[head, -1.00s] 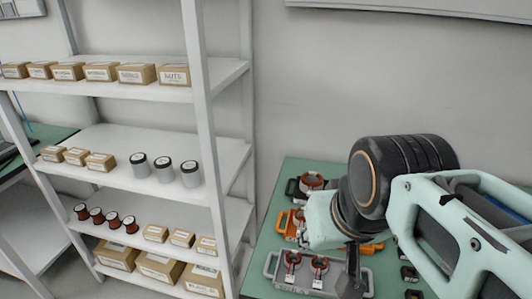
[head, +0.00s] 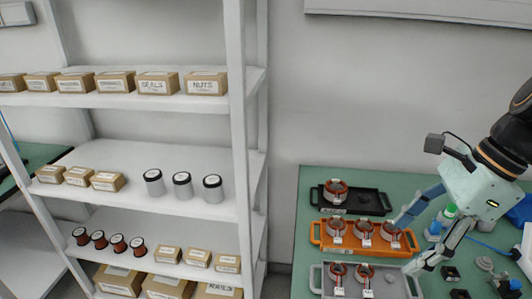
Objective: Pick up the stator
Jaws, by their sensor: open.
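Stators, copper-coloured rings with white tags, stand in three trays on the green table. The black tray (head: 370,201) at the back holds one stator (head: 336,190) at its left end. The orange tray (head: 352,246) in the middle holds three: left (head: 337,227), middle (head: 364,230) and right (head: 390,232). The grey tray (head: 318,277) in front shows two, left (head: 339,272) and right (head: 364,275). My gripper (head: 405,246) is open and empty, its fingers spread and pointing left at the right ends of the orange and grey trays. Whether it touches them I cannot tell.
A white shelf rack (head: 246,150) on the left carries cardboard boxes, grey cans (head: 183,186) and copper spools (head: 118,243). Bare green table (head: 312,178) shows behind the trays.

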